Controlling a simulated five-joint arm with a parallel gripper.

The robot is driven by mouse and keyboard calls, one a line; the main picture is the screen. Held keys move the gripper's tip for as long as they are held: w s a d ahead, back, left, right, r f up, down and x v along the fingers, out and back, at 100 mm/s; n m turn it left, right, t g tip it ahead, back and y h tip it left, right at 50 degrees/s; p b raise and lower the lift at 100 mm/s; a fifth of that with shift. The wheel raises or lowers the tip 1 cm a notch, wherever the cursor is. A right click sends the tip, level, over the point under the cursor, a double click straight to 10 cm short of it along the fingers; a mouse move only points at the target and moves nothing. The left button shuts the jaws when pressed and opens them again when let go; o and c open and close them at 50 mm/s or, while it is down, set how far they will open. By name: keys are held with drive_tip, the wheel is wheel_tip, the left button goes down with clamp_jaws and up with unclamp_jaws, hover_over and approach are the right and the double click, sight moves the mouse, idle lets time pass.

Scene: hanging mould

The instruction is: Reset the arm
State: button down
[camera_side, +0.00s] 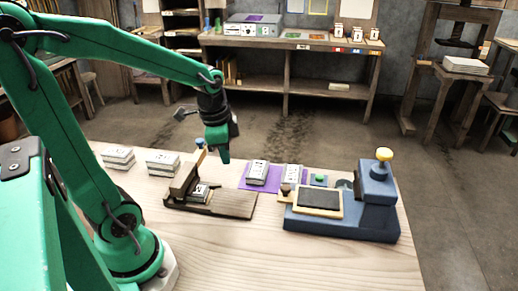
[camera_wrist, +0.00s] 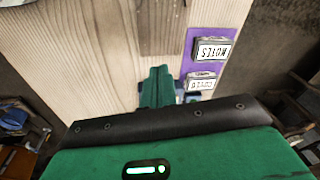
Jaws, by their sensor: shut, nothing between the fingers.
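My gripper (camera_side: 224,157) hangs in the air above the table, pointing down, behind the wooden hinged mould (camera_side: 235,205). Its fingers are shut with nothing between them. The shut fingers also show in the wrist view (camera_wrist: 157,88), above the pale wooden table (camera_wrist: 65,45). The mould's upright board leans up at its left, and a small pale block (camera_side: 199,192) with dark markings lies in it. My gripper is apart from the mould and the blocks.
Two pale block stacks (camera_side: 118,158) (camera_side: 163,162) stand at the table's back left. A purple mat (camera_side: 262,186) carries lettered blocks (camera_side: 257,170) (camera_side: 294,173). A blue machine (camera_side: 372,215) with a yellow knob stands at the right. The table's front is bare.

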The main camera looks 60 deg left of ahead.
drive_tip(key=s+d+r+n+t, duration=0.3)
drive_tip(key=s+d+r+n, duration=0.2)
drive_tip(key=d+r+n, duration=0.1)
drive_tip(key=shift+s+d+r+t, duration=0.15)
drive_tip(key=shift+d+r+t, duration=0.25)
drive_tip(key=shift+d+r, duration=0.35)
